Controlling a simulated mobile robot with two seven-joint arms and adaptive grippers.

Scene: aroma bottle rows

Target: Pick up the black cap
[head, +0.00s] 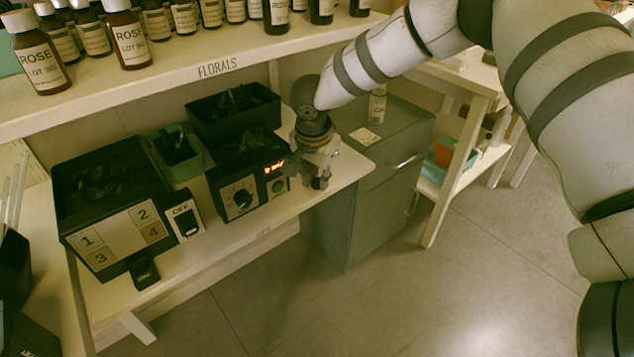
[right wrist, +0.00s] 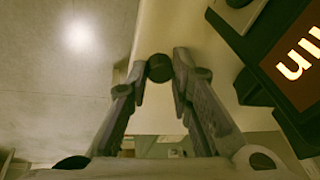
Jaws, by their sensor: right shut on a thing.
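My right gripper (head: 318,183) is at the front edge of the work table, just right of the black device with the lit orange display. It points down. In the right wrist view, the gripper (right wrist: 157,72) is shut on a small round black cap (right wrist: 160,67) held between its fingertips. The cap cannot be made out in the head view. The table edge and floor lie behind it in the wrist view. My left gripper is not in view.
A lit-display device (head: 243,190) stands close left of the right gripper. Black bins (head: 232,110), a green bin (head: 176,152) and a numbered black box (head: 110,210) stand farther left. The FLORALS shelf (head: 165,78) holds several bottles. A grey cabinet (head: 370,205) stands right; floor is open in front.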

